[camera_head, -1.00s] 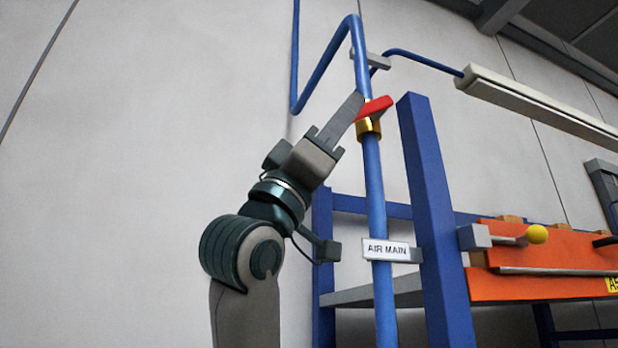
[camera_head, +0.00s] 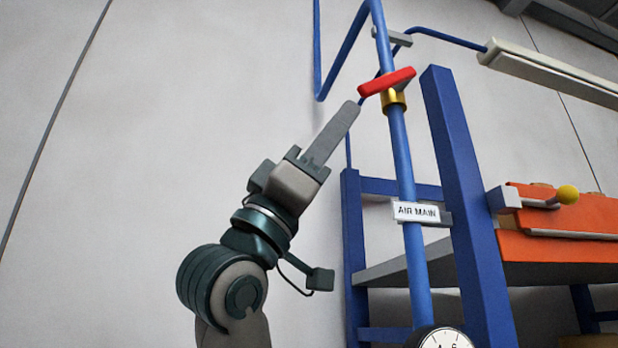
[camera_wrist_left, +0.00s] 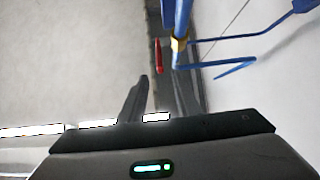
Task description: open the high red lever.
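The red lever (camera_head: 387,81) sits high on the blue vertical pipe (camera_head: 402,155), above a brass valve body (camera_head: 394,101). It lies across the pipe, tilted slightly up to the right. My left gripper (camera_head: 350,108) is below and left of the lever, fingers pointing up at it, with a small gap and no contact visible. In the left wrist view its two fingers (camera_wrist_left: 156,80) stand apart with nothing between them, so it is open. The red lever (camera_wrist_left: 159,55) shows just beyond the fingertips there. My right gripper is not in view.
An "AIR MAIN" sign (camera_head: 416,212) and a gauge (camera_head: 440,338) are lower on the pipe. The wall left of the arm is bare.

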